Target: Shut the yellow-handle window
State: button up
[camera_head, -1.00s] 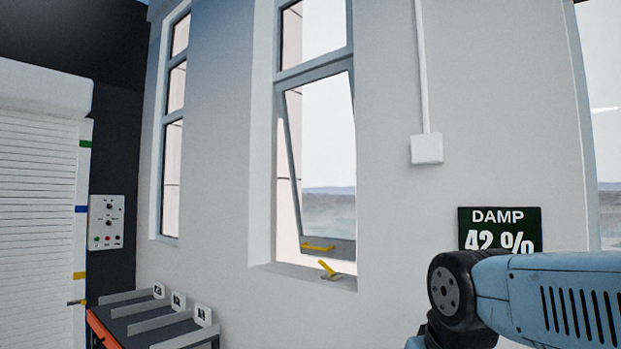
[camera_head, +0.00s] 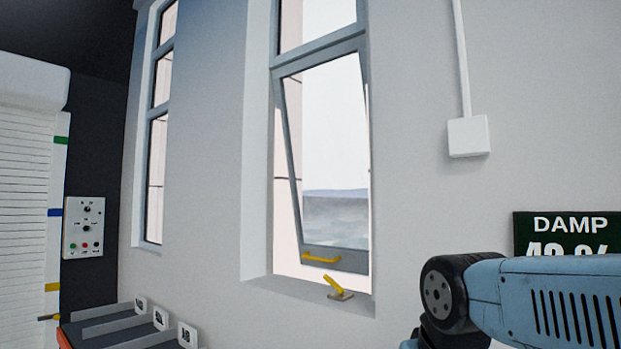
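The window (camera_head: 334,259) with the yellow handle is in the middle of the head view. Its grey-framed sash hangs from the top and is tilted open, with its bottom edge swung outward from the frame. A yellow handle (camera_head: 321,259) is on the sash's bottom rail. A second yellow lever (camera_head: 334,286) on a small base sits on the sill below it. Part of my blue arm shows at the lower right, apart from the window. My gripper is not in view.
A white box (camera_head: 468,136) with a conduit is on the wall right of the window, above a dark DAMP sign (camera_head: 566,226). A control panel (camera_head: 84,227) and a roller shutter (camera_head: 22,190) are at the left. Grey lanes (camera_head: 125,326) stand at the lower left.

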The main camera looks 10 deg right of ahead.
aim_at(351, 261)
jog(key=u, duration=0.05)
jog(key=i, duration=0.2)
jog(key=z, duration=0.2)
jog(key=k, duration=1)
jog(key=u, duration=0.75)
jog(key=i, duration=1.95)
jog(key=z, duration=0.5)
